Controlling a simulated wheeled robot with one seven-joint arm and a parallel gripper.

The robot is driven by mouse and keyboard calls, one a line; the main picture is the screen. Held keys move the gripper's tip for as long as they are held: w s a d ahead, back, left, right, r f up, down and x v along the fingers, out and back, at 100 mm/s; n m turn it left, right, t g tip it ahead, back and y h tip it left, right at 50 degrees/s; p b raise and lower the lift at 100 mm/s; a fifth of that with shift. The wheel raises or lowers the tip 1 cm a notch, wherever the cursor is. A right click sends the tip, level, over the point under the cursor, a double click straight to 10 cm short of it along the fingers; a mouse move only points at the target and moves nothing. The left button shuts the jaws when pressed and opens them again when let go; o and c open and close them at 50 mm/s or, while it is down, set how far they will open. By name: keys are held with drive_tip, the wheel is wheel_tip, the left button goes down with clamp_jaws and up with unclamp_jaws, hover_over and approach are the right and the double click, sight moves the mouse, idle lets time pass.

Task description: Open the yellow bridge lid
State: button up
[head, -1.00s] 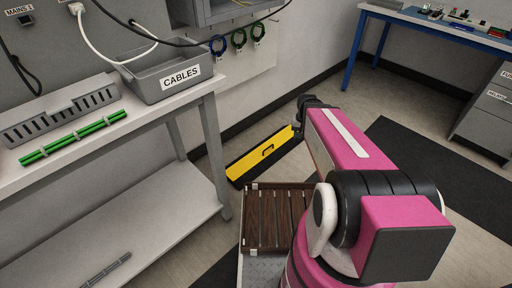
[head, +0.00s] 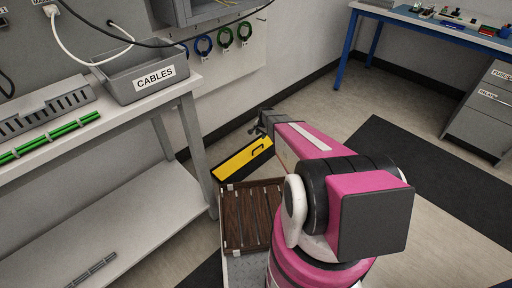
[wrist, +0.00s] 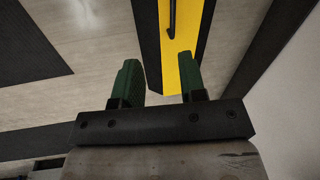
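The yellow bridge lid (head: 240,161) is a long flat yellow panel with black edges, low on the floor by the wall. It looks shut. A black bar handle (head: 257,149) sits on it toward its far end. In the wrist view the yellow lid (wrist: 182,18) runs up past the top edge, and the handle (wrist: 171,20) lies above my fingertips. My gripper (wrist: 160,75) is open, with two green fingers apart and nothing between them. One finger overlaps the yellow surface in that view. I cannot tell how high the fingers are above it. In the head view my arm partly hides the lid's far end.
A brown slatted deck (head: 249,215) lies just in front of the lid. A workbench (head: 150,97) with a grey CABLES bin (head: 141,79) stands at left. A dark mat (head: 430,180) and open floor lie at right. The wall is close behind the lid.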

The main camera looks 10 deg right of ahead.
drive_tip(key=w+f+m, duration=0.2)
drive_tip(key=w+f, duration=0.2)
drive_tip(key=f, duration=0.2)
approach(255, 147)
drive_tip(key=s+f, duration=0.1)
drive_tip(key=f, duration=0.1)
drive_tip(key=s+f, duration=0.2)
drive_tip(key=shift+s+d, duration=0.2)
drive_tip(key=shift+s, duration=0.05)
clamp_jaws()
